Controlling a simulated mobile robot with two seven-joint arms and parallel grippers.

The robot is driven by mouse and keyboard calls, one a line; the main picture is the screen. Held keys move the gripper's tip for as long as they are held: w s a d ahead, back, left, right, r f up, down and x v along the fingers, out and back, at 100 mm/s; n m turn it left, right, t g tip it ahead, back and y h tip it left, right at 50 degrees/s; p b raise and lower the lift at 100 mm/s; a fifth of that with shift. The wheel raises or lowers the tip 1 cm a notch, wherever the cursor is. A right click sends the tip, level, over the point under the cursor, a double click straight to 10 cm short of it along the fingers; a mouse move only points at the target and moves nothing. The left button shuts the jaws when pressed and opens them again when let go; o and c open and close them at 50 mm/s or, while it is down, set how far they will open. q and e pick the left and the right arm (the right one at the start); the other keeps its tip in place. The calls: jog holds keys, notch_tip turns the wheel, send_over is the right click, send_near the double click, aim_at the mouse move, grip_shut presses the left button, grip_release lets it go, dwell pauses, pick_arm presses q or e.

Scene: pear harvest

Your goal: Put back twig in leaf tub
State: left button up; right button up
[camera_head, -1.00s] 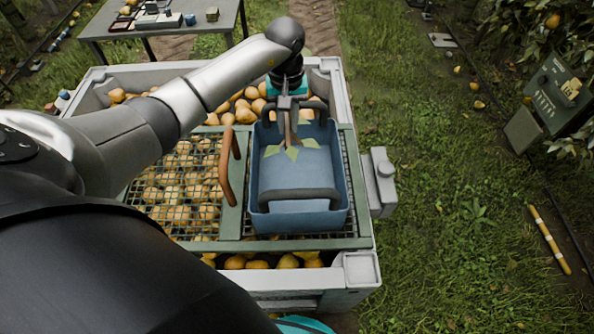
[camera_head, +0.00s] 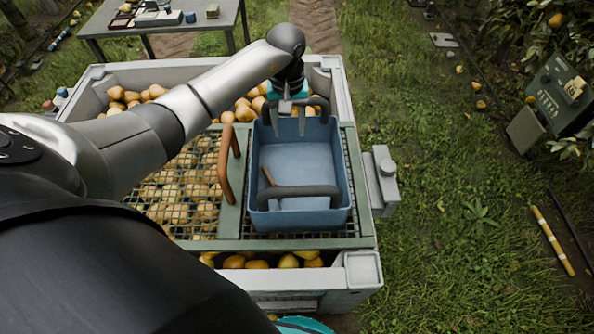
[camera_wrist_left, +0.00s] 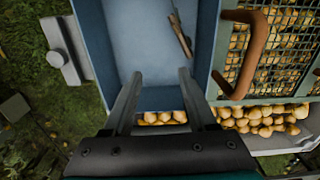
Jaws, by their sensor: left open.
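The leaf tub (camera_head: 300,160) is a blue open box with dark handles, standing on the green mesh lid of a pear bin. The brown twig (camera_head: 268,177) lies inside it, toward the near left, partly hidden behind the near handle. In the left wrist view the twig (camera_wrist_left: 181,34) lies on the floor of the tub (camera_wrist_left: 150,45); its leaves are hard to make out. My left gripper (camera_head: 286,122) is open and empty over the tub's far end; its spread fingers (camera_wrist_left: 161,76) also show in the left wrist view, apart from the twig. My right gripper is not in view.
The grey bin (camera_head: 359,270) holds many pears under the mesh lid (camera_head: 232,220), which has an orange-brown handle (camera_head: 225,178) left of the tub. A table (camera_head: 165,25) stands behind. A striped pole (camera_head: 552,241) lies on the open grass at right.

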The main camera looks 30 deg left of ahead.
pick_arm(q)
notch_tip(320, 180, up, 15)
jog(key=p, duration=0.1)
jog(key=shift+r+p, duration=0.15)
jog(key=shift+p, duration=0.15)
dwell(0.5)
